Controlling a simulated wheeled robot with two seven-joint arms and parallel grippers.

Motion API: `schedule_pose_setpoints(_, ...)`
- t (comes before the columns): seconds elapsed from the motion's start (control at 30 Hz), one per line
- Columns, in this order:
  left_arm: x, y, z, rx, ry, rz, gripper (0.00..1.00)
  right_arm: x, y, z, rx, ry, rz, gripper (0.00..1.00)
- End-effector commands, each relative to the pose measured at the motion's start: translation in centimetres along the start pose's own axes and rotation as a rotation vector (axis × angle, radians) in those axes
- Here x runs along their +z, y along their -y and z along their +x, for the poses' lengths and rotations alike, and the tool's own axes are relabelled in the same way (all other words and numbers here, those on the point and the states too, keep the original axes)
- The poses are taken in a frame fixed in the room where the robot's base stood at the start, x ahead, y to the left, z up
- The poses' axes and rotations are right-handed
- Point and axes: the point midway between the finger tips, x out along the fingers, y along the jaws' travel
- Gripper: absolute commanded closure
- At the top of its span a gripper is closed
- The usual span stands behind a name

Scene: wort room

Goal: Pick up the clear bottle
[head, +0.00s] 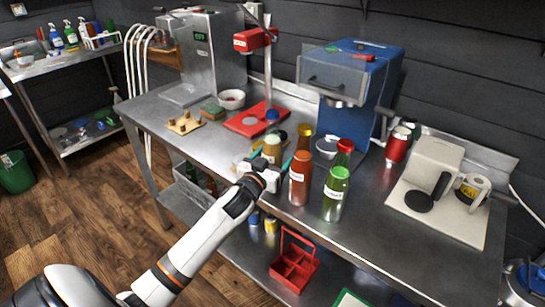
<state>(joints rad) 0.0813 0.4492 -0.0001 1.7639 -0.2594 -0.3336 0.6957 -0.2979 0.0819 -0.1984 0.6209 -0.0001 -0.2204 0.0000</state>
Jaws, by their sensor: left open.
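A pale, clear-looking bottle (272,150) with a light label stands on the steel counter among other bottles; a blue cap (272,116) shows at or just behind its top. My left gripper (261,163) is open at the bottle's near side and hides its lower part. I cannot tell whether the fingers are around the bottle or only in front of it, or whether they touch it. My right gripper is out of view.
An amber bottle (300,178) and a green bottle (336,193) stand close to the gripper's right. Red-capped (344,150) and yellow-capped (305,136) bottles stand behind. A blue machine (350,75) and red stand (252,121) are farther back.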

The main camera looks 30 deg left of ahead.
Motion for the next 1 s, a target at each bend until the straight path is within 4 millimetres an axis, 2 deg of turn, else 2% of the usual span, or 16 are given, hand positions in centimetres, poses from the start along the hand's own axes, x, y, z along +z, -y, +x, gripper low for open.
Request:
schedule_pose_setpoints(0.1, 0.03, 0.01, 0.9, 0.0, 0.0, 0.0, 0.21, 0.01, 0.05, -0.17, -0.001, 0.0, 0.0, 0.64)
schedule_pose_setpoints(0.33, -0.05, 0.02, 0.95, 0.0, -0.001, 0.001, 0.21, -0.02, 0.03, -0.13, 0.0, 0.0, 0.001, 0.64)
schedule_pose_setpoints(0.73, -0.05, 0.01, 0.93, 0.0, -0.001, 0.001, 0.87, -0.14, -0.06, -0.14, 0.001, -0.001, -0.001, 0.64)
schedule_pose_setpoints(1.0, 0.46, 0.01, 0.96, -0.001, 0.005, 0.001, 0.88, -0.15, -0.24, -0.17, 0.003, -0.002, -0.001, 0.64)
